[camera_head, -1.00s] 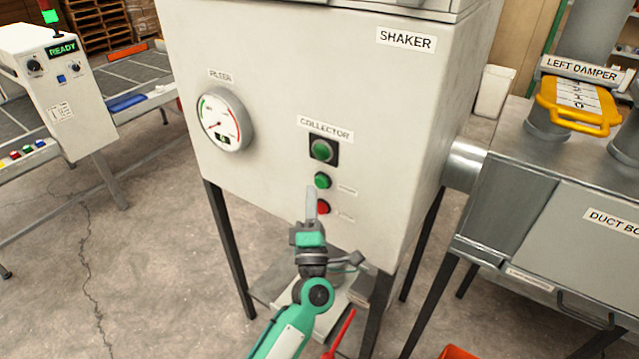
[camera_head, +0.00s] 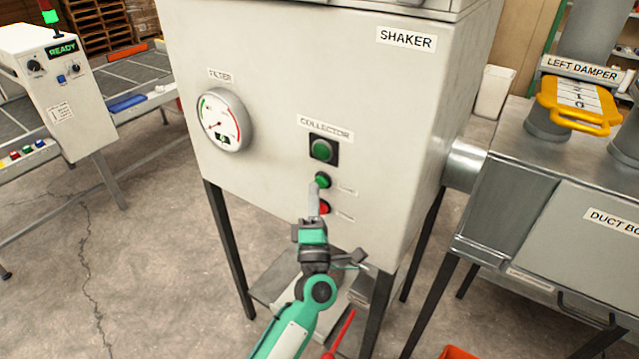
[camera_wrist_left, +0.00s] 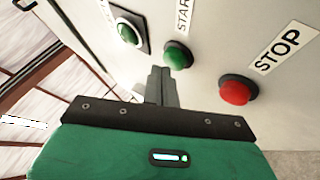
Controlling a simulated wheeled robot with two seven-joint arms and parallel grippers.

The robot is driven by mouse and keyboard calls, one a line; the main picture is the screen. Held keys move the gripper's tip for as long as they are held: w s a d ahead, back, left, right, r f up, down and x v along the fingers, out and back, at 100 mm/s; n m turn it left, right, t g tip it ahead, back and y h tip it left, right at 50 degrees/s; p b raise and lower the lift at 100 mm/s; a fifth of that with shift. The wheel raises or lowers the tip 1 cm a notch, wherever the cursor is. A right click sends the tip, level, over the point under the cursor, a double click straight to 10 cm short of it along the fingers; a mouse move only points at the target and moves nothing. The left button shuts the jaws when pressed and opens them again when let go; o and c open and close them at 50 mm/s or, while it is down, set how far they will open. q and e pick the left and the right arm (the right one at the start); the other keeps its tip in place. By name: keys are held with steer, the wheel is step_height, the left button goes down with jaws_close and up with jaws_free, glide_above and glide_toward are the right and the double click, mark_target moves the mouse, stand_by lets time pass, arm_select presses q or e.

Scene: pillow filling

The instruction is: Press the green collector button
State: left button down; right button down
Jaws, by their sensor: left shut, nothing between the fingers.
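The green collector button (camera_head: 323,180) is on the front of the white shaker cabinet (camera_head: 270,75), beside the START label; it also shows in the left wrist view (camera_wrist_left: 177,55). A red stop button (camera_head: 323,207) sits below it. A larger green round fitting (camera_head: 322,150) in a dark square frame is above, under the COLLECTOR label (camera_head: 325,129). My left gripper (camera_head: 314,187) is shut and empty, its tips at the lower edge of the green button. In the left wrist view the fingertips (camera_wrist_left: 160,72) appear just below the button; contact cannot be told. My right gripper is not in view.
A round filter gauge (camera_head: 224,122) is on the cabinet at left. A ductwork box with a yellow left damper handle (camera_head: 578,104) stands at right. A control box reading READY (camera_head: 62,90) and a conveyor are at far left.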

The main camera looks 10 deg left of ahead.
arm_select(q)
steer(key=shift+w+d, duration=0.15)
steer(key=shift+w, duration=0.3)
stand_by(0.5)
steer(key=shift+s, duration=0.1)
steer(key=shift+s+a, duration=0.3)
steer(key=shift+s, duration=0.45)
steer(key=s, duration=0.1)
steer(key=s+a, duration=0.1)
steer(key=s, duration=0.1)
steer(key=s+p, duration=0.1)
steer(key=shift+s+a, duration=0.35)
stand_by(0.7)
